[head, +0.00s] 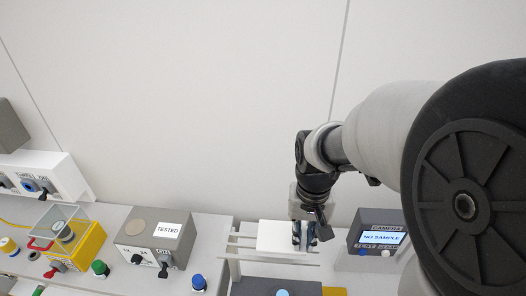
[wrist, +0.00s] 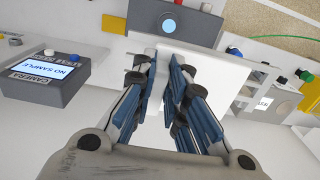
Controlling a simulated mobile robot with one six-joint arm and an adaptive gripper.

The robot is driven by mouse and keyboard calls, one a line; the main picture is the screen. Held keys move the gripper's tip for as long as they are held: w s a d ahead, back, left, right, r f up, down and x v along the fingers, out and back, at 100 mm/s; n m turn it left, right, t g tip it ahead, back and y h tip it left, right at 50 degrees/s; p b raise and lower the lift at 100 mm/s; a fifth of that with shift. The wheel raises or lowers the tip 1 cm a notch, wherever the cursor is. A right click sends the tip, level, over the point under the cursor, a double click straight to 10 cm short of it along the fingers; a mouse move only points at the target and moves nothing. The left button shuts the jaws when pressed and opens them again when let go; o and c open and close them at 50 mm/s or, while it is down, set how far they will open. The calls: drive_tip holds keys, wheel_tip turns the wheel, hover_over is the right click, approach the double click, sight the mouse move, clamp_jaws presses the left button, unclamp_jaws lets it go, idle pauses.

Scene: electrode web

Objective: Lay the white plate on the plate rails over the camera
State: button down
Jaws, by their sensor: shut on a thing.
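The white plate (head: 276,236) is a flat pale rectangle in the head view; in the wrist view the plate (wrist: 218,78) lies beyond and between my fingers. My gripper (head: 304,238) is shut on its right part; the blue-padded fingers show in the wrist view (wrist: 174,82). The plate rails (head: 244,257) are thin light bars whose ends stick out beside the plate. The plate overlaps them in the head view; I cannot tell whether it touches them. The dark camera block (wrist: 145,22) with a round blue face (wrist: 168,26) shows beyond the plate.
A grey display box (head: 364,233) reading "NO SAMPLE" stands right of the rails. A grey box marked "TESTED" (head: 139,228) stands left, with blue (head: 198,282) and green (head: 100,268) knobs nearby. A yellow device (head: 85,245) is farther left. The wall rises behind.

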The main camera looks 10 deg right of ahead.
sight(302, 246)
drive_tip(key=shift+f, duration=2.05)
drive_tip(key=shift+f, duration=0.15)
drive_tip(key=c, duration=1.6)
unclamp_jaws()
